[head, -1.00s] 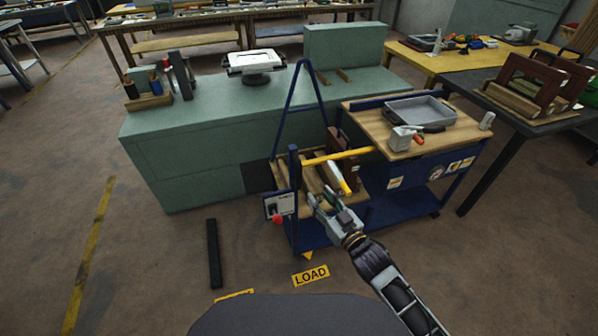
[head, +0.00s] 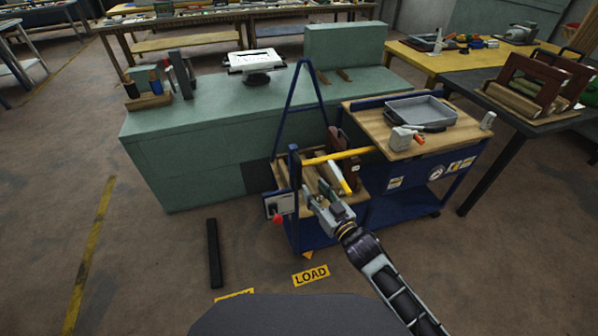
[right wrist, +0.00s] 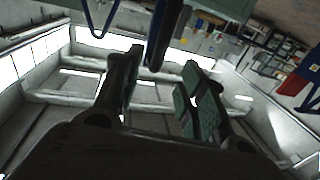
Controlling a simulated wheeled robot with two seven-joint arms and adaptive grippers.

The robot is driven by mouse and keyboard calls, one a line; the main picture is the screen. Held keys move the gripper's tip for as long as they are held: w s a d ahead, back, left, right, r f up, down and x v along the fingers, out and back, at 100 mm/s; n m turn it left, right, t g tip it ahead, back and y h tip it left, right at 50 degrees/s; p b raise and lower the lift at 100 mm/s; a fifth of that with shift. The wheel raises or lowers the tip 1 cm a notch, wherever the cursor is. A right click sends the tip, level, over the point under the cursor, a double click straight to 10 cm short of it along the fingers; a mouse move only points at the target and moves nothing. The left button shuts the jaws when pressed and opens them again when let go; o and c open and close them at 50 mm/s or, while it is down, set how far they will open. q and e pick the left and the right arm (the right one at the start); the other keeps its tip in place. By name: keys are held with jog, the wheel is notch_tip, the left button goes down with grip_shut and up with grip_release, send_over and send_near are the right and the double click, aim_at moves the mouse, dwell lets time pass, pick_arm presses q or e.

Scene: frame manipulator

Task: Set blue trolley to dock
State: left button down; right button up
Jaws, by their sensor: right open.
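The blue trolley (head: 408,207) stands in front of the green bench, with a wooden top and a lower wooden deck at its left end. A yellow bar (head: 338,156) spans above the lower deck, and a blue post (head: 295,175) rises at the left end. My right gripper (head: 318,196) is open over the front of the lower deck. In the right wrist view its fingers (right wrist: 158,88) are spread, with a blue bar (right wrist: 160,40) beyond the gap; contact cannot be told. My left gripper is not in view. I cannot tell which place is the dock.
A yellow LOAD label (head: 310,275) and a black strip (head: 214,253) lie on the floor in front. A grey tray (head: 419,110) sits on the trolley's top. The green bench (head: 200,150) is behind; a dark table (head: 520,118) stands right. Floor at left is clear.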

aim_at(301, 173)
jog(key=shift+x, duration=5.25)
grip_shut()
